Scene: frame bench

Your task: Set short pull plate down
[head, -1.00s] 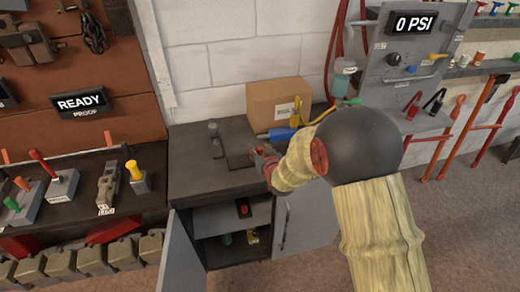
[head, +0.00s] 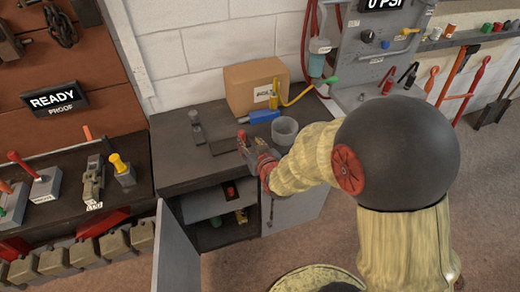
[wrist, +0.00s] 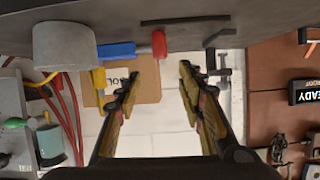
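A dark flat plate (head: 222,146), which looks like the short pull plate, lies on the bench top. A dark upright piece (head: 197,130) stands at its left; I cannot tell if they are joined. In the wrist view the plate shows as a thin dark strip (wrist: 185,20) on the bench surface. My gripper (head: 248,145) is just right of the plate, low over the bench. In the wrist view my gripper (wrist: 160,72) has its fingers spread with nothing held between them.
The bench top (head: 175,170) also holds a grey cylinder (head: 285,130), a blue tool (head: 261,117) and a cardboard box (head: 253,84). A small red piece (wrist: 158,43) is near the blue tool. The cabinet door (head: 176,250) below hangs open.

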